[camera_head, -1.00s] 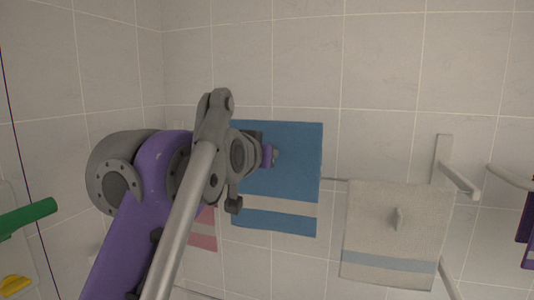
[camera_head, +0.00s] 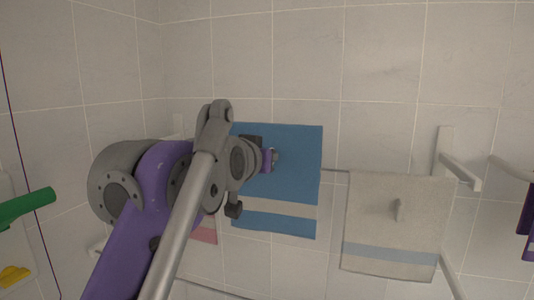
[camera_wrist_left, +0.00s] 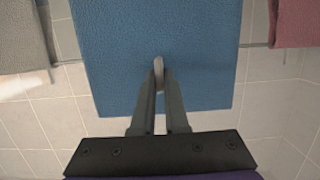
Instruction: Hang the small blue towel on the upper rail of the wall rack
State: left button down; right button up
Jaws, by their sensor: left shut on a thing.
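The small blue towel (camera_head: 290,190), with a pale stripe near its bottom, hangs flat and spread. My left gripper (camera_head: 270,158) is shut on a small grey tab on its face; the left wrist view shows the fingers closed on this tab (camera_wrist_left: 158,72). The wall rack's rail (camera_head: 335,171) shows as a thin bar right of the blue towel. The towel's top edge is higher in the picture than this rail and hides part of it. Whether the towel touches the rail cannot be told. My right gripper is not in view.
A grey towel (camera_head: 385,225) with a blue stripe and a tab hangs right of the blue one. A pink towel (camera_head: 205,236) shows partly behind my arm. Rack brackets (camera_head: 458,172) jut out at right. The tiled wall above is bare.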

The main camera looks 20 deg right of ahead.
aim_at(271, 181)
pick_arm(q)
jog(key=shift+w+f, duration=0.1)
jog(key=shift+f, duration=0.05)
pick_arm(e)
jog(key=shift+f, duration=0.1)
pick_arm(q)
jog(key=shift+d+f+b, duration=0.1)
jog(key=shift+f+b, duration=0.45)
jog(key=shift+f, duration=1)
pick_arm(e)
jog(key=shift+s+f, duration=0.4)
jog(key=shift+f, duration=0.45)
pick_arm(q)
jog(key=shift+w+f, duration=0.1)
jog(key=shift+f+b, duration=0.6)
jog(key=shift+f, duration=0.5)
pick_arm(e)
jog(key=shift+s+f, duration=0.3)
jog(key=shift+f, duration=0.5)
pick_arm(q)
jog(key=shift+w, duration=0.1)
jog(key=shift+f, duration=0.1)
